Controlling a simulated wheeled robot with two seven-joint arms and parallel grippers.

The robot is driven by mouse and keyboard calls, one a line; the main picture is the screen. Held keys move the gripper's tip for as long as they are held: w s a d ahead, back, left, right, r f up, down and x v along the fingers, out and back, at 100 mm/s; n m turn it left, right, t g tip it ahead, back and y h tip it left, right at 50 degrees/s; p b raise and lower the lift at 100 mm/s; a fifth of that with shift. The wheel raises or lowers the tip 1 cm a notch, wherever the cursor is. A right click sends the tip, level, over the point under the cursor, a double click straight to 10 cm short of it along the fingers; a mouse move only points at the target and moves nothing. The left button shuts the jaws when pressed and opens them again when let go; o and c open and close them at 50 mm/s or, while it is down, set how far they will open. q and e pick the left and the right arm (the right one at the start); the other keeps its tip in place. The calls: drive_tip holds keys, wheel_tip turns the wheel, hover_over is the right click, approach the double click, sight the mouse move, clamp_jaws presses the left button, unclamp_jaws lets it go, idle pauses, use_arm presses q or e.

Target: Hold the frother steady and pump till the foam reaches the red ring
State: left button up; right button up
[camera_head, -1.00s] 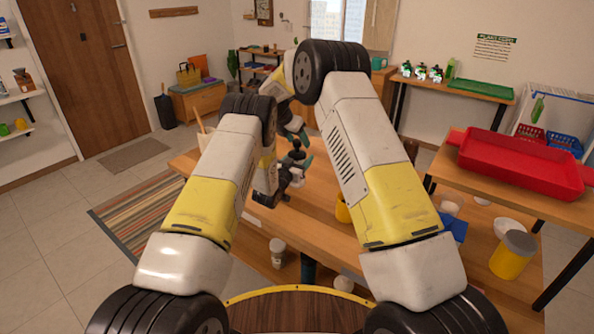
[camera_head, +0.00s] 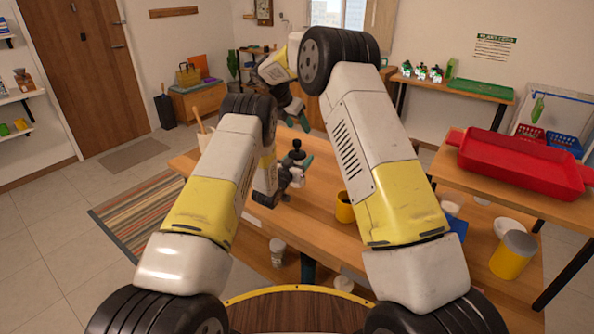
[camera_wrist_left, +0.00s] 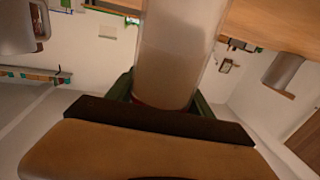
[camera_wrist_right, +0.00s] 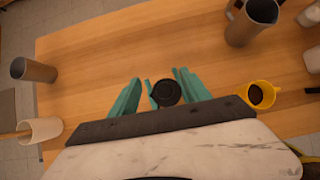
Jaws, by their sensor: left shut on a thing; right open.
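The frother is a clear cylinder (camera_wrist_left: 175,55) with cloudy tan contents and a black top knob (camera_head: 297,144). A bit of red shows low on the cylinder in the left wrist view, partly hidden by my gripper. My left gripper (camera_head: 302,171) is shut around the frother, its green fingers on either side in the left wrist view (camera_wrist_left: 165,98). The frother looks about upright above the table. My right gripper (camera_wrist_right: 158,90) is open above the knob, which shows between its teal fingers (camera_wrist_right: 166,92). The right fingers look apart from the knob in the head view.
A yellow mug (camera_head: 345,208) with dark contents stands on the wooden table (camera_wrist_right: 90,60), right of the frother. A white cup (camera_wrist_right: 40,131) with a wooden stick and grey cylinders (camera_wrist_right: 34,70) stand near the table's edges. A red tray (camera_head: 520,150) sits on the table at right.

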idle(0.3)
use_arm(q)
drive_tip(key=o, duration=1.8)
use_arm(e)
drive_tip(key=v, duration=1.2)
